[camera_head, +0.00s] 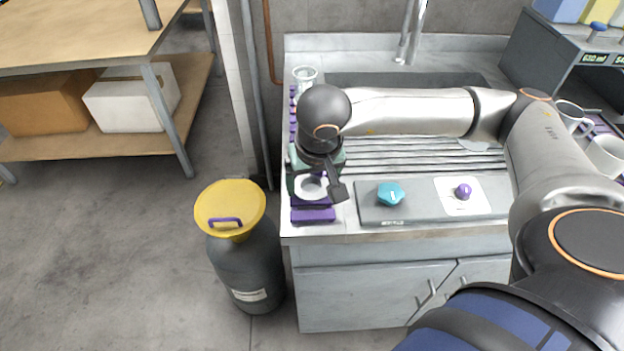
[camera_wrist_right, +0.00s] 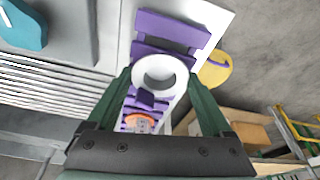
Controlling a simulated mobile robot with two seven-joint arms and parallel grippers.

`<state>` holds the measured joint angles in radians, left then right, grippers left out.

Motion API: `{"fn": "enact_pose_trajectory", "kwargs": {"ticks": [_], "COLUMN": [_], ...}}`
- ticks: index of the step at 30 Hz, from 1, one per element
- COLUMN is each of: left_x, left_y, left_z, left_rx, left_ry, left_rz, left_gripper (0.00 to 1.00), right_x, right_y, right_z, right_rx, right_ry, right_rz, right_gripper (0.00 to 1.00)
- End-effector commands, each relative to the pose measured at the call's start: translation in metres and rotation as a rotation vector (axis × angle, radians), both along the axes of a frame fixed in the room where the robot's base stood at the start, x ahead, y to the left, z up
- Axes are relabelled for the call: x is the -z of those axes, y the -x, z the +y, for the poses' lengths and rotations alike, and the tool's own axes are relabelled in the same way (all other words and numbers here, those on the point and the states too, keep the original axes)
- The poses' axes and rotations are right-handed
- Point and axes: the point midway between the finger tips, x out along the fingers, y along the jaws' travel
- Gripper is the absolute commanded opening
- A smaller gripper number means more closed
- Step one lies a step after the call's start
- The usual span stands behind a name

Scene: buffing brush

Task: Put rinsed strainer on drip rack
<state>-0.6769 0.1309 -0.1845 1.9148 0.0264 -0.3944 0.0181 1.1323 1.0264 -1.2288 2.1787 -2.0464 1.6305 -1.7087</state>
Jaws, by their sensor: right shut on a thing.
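My right gripper (camera_head: 316,187) is over the left end of the metal counter, pointing down. Its two dark green fingers are shut on a white ring-shaped piece, seemingly the strainer (camera_wrist_right: 160,73), with a grey hollow in its middle. The strainer also shows in the head view (camera_head: 309,188). It is right over the purple drip rack (camera_head: 312,215); I cannot tell whether it touches it. The rack also shows in the wrist view (camera_wrist_right: 172,28), running back along the counter's left edge. My left gripper is not in view.
A panel with a teal knob (camera_head: 390,194) and a purple knob (camera_head: 463,192) lies right of the rack. A clear cup (camera_head: 305,74) stands at the back left. White mugs (camera_head: 607,153) stand far right. A yellow-lidded bin (camera_head: 230,208) stands on the floor.

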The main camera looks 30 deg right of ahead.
Motion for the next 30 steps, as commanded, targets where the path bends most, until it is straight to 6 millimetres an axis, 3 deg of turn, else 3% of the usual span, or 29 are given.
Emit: {"fn": "enact_pose_trajectory", "kwargs": {"ticks": [5, 6, 9, 21, 30], "left_x": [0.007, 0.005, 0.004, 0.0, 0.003], "left_y": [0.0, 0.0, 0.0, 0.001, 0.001], "left_z": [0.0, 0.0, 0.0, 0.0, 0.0], "left_rx": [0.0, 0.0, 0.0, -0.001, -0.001], "left_ry": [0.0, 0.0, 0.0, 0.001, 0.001], "left_rz": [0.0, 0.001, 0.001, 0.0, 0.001], "left_gripper": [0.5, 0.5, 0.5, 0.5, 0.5], "right_x": [0.005, 0.003, 0.003, -0.007, -0.069], "right_y": [0.0, 0.0, 0.0, 0.001, 0.017], "right_z": [0.0, 0.0, 0.0, 0.001, 0.007], "right_rx": [0.0, 0.0, 0.0, -0.001, -0.002], "right_ry": [0.0, 0.0, 0.0, -0.001, -0.002], "right_rz": [0.0, 0.0, 0.0, -0.003, -0.006], "right_gripper": [0.23, 0.89, 1.0, 1.0, 1.0]}}
